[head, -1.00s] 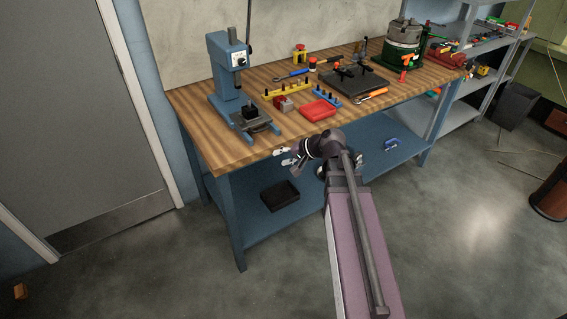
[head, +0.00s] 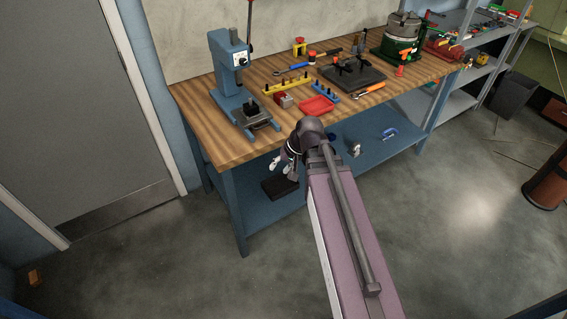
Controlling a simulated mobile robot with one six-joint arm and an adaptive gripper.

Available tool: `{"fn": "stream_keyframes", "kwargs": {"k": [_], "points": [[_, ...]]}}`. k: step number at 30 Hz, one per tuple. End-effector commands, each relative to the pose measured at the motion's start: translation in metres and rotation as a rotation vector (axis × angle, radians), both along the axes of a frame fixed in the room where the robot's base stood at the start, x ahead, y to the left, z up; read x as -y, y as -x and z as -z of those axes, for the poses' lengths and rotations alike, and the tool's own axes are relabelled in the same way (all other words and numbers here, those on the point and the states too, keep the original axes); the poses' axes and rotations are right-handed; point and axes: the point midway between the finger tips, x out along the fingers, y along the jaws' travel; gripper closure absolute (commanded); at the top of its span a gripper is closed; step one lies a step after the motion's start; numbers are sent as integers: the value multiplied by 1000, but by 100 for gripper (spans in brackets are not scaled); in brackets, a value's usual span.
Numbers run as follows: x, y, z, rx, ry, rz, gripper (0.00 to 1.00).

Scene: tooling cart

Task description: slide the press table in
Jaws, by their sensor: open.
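A blue bench press (head: 229,70) stands upright at the left end of the wooden workbench. Its dark press table (head: 262,124) sits low at the press's front, sticking out toward the bench's front edge, with a small black block (head: 251,108) on it. My gripper (head: 281,167) is in front of the bench edge, to the right of and lower in the picture than the press table. Its pale fingers are apart and point downward, touching nothing that I can make out. My wrist hides part of the bench's front edge.
A red tray (head: 317,105), a small red-and-grey block (head: 283,100) and a yellow rack (head: 283,86) lie right of the press. A black fixture plate (head: 351,76) is farther right. A dark bin (head: 277,188) sits on the lower shelf behind my gripper. Floor in front is clear.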

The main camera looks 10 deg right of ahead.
Motion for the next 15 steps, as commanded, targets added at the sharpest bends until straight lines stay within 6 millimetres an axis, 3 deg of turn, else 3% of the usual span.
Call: {"fn": "stream_keyframes", "kwargs": {"k": [3,15], "points": [[-1,9,-10,-20,54,-30,50],[1,25,-18,-61,156,-83,50]]}}
